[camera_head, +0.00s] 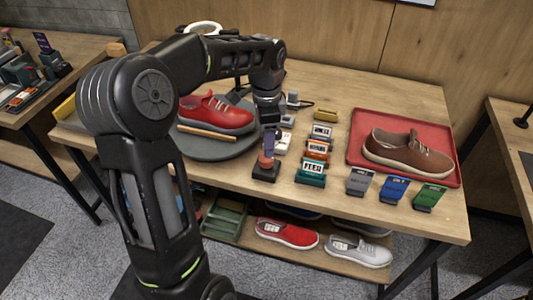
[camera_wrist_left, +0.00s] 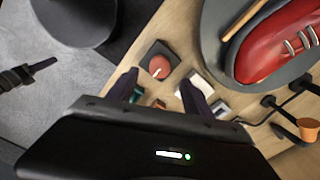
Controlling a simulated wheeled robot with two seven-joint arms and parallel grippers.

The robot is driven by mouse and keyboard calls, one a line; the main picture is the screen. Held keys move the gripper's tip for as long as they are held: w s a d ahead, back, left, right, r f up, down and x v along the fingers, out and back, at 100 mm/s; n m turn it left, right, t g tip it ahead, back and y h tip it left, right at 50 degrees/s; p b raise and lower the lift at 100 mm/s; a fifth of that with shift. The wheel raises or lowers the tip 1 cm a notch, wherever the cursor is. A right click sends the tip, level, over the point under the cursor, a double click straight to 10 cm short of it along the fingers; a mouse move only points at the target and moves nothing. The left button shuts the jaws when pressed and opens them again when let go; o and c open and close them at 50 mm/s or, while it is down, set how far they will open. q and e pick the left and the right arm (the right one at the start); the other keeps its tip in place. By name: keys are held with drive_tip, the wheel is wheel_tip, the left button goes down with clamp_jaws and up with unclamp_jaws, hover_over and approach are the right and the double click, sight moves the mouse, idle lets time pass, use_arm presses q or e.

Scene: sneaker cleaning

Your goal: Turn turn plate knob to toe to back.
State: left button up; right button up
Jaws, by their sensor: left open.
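The turn plate knob (camera_head: 266,163) is a red dome on a dark square base near the table's front edge. In the left wrist view the knob (camera_wrist_left: 159,67) shows a white pointer mark. In the left wrist view the fingertips (camera_wrist_left: 157,84) stand apart, just below the knob in the picture. The round grey turn plate (camera_head: 220,150) bears a red sneaker (camera_head: 215,112) and a wooden stick. What looks like my right gripper (camera_wrist_left: 40,68) shows at the left wrist view's left edge, its opening unclear.
Several small labelled boxes (camera_head: 317,150) stand right of the knob, close to the left gripper. Grey, blue and green holders (camera_head: 394,189) line the front edge. A red tray (camera_head: 365,127) with a brown sneaker (camera_head: 405,152) lies at right. More shoes (camera_head: 286,233) rest on the lower shelf.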

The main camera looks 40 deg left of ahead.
sight(266, 161)
use_arm(q)
wheel_tip(266, 161, down, 6)
drive_tip(key=shift+f+p, duration=0.15)
drive_tip(key=shift+p, duration=0.2)
clamp_jaws()
idle(0.5)
